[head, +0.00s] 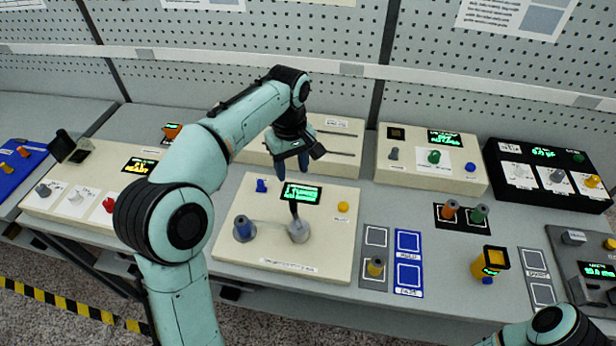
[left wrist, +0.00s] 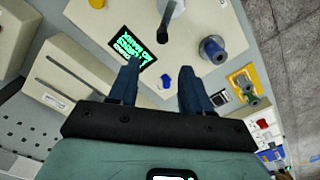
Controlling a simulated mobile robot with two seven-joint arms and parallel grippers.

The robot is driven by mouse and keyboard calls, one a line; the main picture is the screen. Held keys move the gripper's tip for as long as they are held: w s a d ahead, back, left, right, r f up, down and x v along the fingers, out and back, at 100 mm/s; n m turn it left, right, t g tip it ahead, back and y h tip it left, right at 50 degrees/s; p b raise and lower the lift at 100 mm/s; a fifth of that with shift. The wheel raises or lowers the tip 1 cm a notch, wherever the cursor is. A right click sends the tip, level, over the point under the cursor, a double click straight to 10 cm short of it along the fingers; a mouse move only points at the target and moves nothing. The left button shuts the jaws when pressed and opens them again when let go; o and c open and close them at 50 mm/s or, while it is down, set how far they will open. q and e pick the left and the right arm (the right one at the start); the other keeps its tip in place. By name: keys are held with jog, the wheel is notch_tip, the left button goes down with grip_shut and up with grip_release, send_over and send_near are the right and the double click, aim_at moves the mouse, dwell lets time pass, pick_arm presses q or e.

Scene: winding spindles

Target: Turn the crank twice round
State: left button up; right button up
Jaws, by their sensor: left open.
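The crank (head: 299,231) is on the cream winding board (head: 240,266), with a light grey round hub and a dark bar rising from it. It also shows at the top of the left wrist view (left wrist: 172,10). A blue spool (head: 243,231) stands left of it, joined by a pale strand. My left gripper (head: 292,167) is open and empty above the board's back edge, behind the small green-lit display (head: 301,193) and apart from the crank. Its two blue fingers (left wrist: 158,75) show spread in the left wrist view. My right gripper is out of view.
A blue knob (head: 261,186) and a yellow knob (head: 343,206) sit on the same board. To the right are grey and blue pads (head: 408,242) and a spool (head: 375,267). More instrument boxes (head: 432,165) line the bench.

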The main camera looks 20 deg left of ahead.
pick_arm(q)
jog(key=b, duration=0.1)
send_over(293, 200)
jog(key=f, duration=0.5)
jog(key=shift+s, duration=0.3)
jog(key=f+b, duration=0.1)
jog(key=f, duration=0.6)
jog(key=shift+w+f, duration=0.3)
jog(key=shift+f, duration=0.35)
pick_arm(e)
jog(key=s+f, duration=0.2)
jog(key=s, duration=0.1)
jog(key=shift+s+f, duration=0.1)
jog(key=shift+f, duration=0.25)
pick_arm(q)
grip_shut()
